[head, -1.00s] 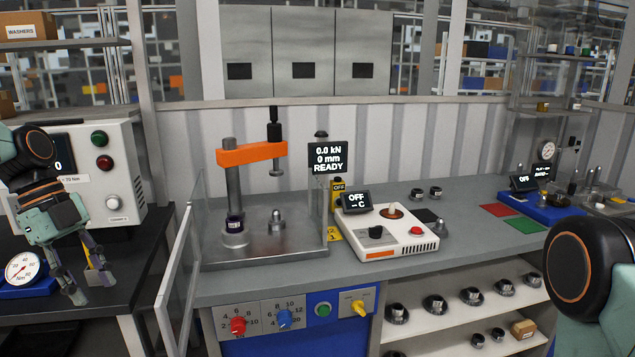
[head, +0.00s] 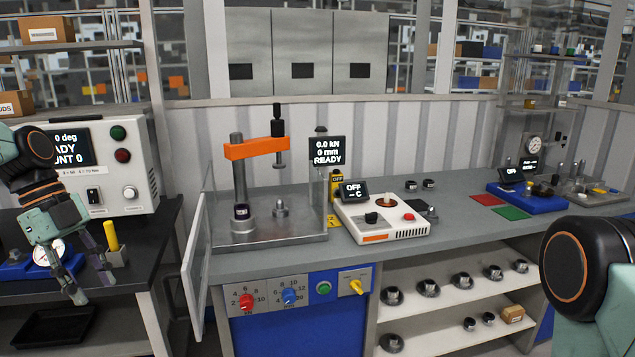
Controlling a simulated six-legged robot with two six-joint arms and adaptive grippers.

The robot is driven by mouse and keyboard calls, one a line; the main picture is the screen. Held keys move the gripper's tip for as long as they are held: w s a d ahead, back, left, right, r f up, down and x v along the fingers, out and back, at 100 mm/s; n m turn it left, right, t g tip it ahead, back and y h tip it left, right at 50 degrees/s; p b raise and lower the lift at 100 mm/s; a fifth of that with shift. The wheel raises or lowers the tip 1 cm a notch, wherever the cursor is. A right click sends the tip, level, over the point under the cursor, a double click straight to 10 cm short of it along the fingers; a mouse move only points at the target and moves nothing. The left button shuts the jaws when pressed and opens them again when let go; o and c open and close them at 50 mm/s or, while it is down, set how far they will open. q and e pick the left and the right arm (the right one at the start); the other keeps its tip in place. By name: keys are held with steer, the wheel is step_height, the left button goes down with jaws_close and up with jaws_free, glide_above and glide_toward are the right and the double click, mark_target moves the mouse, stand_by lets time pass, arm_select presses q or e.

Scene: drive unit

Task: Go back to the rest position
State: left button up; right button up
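My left gripper (head: 92,289) hangs at the left of the head view with its fingers pointing down and spread apart. Nothing shows between the fingers. It is in front of the dark left bench and the white control box (head: 98,165). A joint of my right arm shows at the right edge; the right gripper itself is out of view.
The grey bench (head: 440,220) holds a press with an orange arm (head: 255,148) and a white heater unit (head: 385,217). The press's clear guard door (head: 195,265) stands open toward me. A black tray (head: 55,328) lies on the left lower shelf.

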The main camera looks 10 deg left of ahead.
arm_select(q)
steer(key=s+d+f+n+y+b, duration=0.1)
steer(key=d+f+n+b, duration=0.2)
steer(key=f, duration=0.7)
steer(key=s+d+f+n+b, duration=0.1)
steer(key=s+d+f+n, duration=0.15)
steer(key=d+f, duration=0.45)
steer(key=s+d+f+n+y+b, duration=0.1)
steer(key=d+f+n+b, duration=0.2)
steer(key=f, duration=0.9)
steer(key=s+d+f+n+y+b, duration=0.1)
steer(key=s+f+n, duration=0.5)
steer(key=s, duration=0.6)
steer(key=s+d+f+n+t+y+b, duration=0.1)
steer(key=s+d+f+n+b, duration=0.3)
steer(key=s+f, duration=0.7)
steer(key=n+b, duration=0.1)
steer(key=n, duration=0.1)
steer(key=shift+s+d+f+n, duration=0.2)
steer(key=shift+s+d+n, duration=0.15)
steer(key=shift+a, duration=0.1)
